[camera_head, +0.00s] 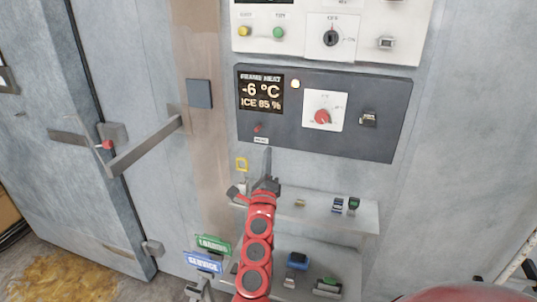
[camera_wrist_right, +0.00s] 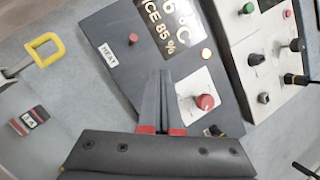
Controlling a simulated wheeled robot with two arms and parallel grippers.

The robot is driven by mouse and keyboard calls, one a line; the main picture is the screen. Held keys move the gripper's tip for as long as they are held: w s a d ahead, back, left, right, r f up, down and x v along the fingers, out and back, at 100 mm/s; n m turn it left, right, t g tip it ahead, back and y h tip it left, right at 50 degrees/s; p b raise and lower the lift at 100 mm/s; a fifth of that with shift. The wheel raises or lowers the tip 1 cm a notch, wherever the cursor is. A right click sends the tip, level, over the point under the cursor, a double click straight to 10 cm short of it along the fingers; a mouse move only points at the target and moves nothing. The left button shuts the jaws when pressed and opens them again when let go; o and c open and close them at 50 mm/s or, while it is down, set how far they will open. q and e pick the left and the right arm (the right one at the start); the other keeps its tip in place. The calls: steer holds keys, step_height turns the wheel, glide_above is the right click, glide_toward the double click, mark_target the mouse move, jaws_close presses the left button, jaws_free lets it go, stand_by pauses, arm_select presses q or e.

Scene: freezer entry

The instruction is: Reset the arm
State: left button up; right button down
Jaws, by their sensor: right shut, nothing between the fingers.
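My right arm is red and reaches up from the bottom of the head view. My right gripper (camera_head: 267,165) is shut and empty, with its fingers just below the dark frame heat panel (camera_head: 345,133). In the right wrist view the closed fingers (camera_wrist_right: 162,85) overlap the panel in the picture; I cannot tell whether they touch it. The panel's display (camera_head: 262,92) reads -6 °C and ICE 85 %. The panel has a red knob (camera_head: 322,117) on a white plate, a small red button (camera_head: 257,128) and a lit lamp (camera_head: 295,84). My left gripper is not in view.
A white control panel (camera_head: 290,45) sits above. Green and blue signs (camera_head: 203,262) stand low. A freezer door with a long handle (camera_head: 145,148) is at left.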

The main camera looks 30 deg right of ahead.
steer(key=shift+s+a, duration=0.2)
steer(key=shift+s, duration=0.35)
steer(key=shift+f, duration=0.1)
